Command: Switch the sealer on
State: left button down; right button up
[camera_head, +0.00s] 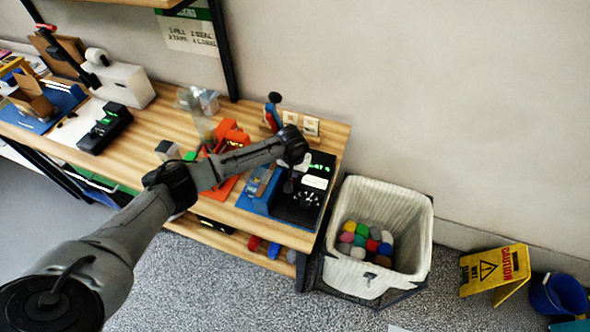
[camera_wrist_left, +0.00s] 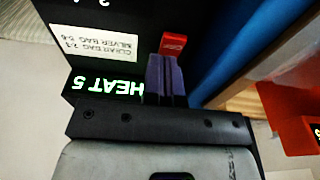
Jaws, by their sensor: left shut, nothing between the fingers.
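A green display reading HEAT 5 (camera_wrist_left: 110,86) is lit, beside a white label (camera_wrist_left: 95,47). A red switch (camera_wrist_left: 173,42) shows on the black panel in the left wrist view. My left gripper (camera_head: 288,186) is above the panel, pointing down. Its fingers (camera_wrist_left: 167,62) are shut and empty, with their tips right at the red switch. I cannot tell whether they touch it. My right gripper is not in view.
An orange device (camera_head: 228,138) stands left of the sealer, partly behind my arm. A blue-handled thing (camera_head: 273,112) stands behind it. A white bin (camera_head: 408,215) with several coloured items is on the floor at the right, near a yellow caution sign (camera_head: 495,270).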

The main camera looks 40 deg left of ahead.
pick_arm(q)
jog(key=r+p, duration=0.4)
jog(key=p, duration=0.1)
jog(key=shift+w+a+r, duration=0.1)
jog(key=shift+w+r, duration=0.05)
jog(key=shift+w, duration=0.1)
jog(key=shift+w+r, duration=0.15)
jog(key=shift+r, duration=0.2)
notch_tip(320, 180, up, 9)
jog(key=w, duration=0.1)
jog(key=shift+w+a, duration=0.2)
jog(key=shift+a, duration=0.15)
jog(key=shift+f, duration=0.1)
